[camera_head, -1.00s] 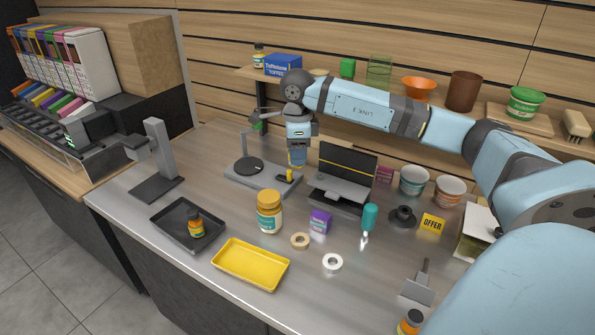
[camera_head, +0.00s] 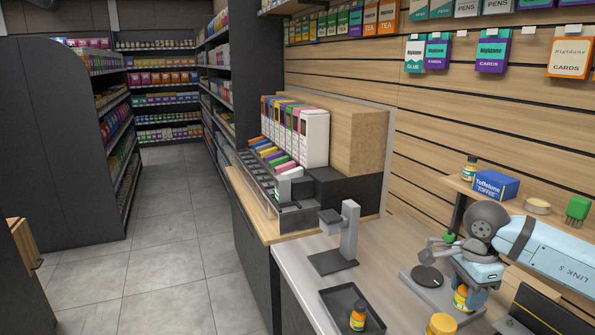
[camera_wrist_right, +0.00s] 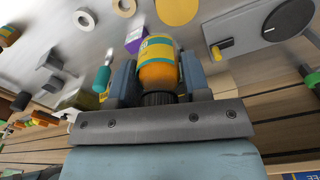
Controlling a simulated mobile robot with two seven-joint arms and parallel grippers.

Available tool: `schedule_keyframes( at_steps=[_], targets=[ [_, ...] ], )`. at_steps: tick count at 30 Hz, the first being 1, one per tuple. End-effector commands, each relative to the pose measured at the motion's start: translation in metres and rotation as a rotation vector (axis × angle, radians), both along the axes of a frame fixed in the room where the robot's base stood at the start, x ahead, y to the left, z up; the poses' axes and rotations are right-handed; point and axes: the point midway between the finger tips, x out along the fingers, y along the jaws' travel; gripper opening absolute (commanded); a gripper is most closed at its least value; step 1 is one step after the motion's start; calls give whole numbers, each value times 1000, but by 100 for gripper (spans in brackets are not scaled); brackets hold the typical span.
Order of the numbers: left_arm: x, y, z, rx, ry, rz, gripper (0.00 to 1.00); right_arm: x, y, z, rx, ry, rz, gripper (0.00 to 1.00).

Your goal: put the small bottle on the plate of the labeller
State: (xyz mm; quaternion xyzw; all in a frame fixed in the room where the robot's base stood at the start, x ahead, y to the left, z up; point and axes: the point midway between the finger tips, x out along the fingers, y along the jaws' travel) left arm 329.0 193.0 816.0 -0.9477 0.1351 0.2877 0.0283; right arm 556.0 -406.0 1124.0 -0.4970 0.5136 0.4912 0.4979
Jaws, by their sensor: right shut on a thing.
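My right gripper (camera_head: 468,284) is shut on a small orange bottle (camera_head: 461,298) with a teal and yellow label. The bottle also shows between the fingers in the right wrist view (camera_wrist_right: 158,70), its dark cap toward the palm. The labeller appears to be the grey device (camera_head: 413,281) with a round black plate (camera_head: 428,276). In the head view the bottle is to the right of this plate and apart from it. My left gripper is out of view.
A grey stand (camera_head: 349,238) and a dark tray (camera_head: 337,294) with another small orange bottle (camera_head: 358,317) are left of the labeller. A yellow-lidded jar (camera_head: 441,325) stands in front. A wall shelf holds a blue toffee box (camera_head: 489,184). Bare counter (camera_head: 384,262) separates stand and labeller.

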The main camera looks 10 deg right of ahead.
Motion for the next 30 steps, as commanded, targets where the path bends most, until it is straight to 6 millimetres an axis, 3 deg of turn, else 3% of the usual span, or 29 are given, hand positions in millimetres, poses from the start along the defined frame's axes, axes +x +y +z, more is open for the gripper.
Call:
schedule_keyframes(
  at_steps=[3,18,24,30],
  targets=[
    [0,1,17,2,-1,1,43,-8,29,-1,0,9,256,14],
    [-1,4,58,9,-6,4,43,-53,137,-14,19,16,1308,14],
    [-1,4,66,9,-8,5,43,-66,159,-17,24,11,1536,14],
    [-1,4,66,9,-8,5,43,-69,164,-17,22,9,1599,14]
  ],
)
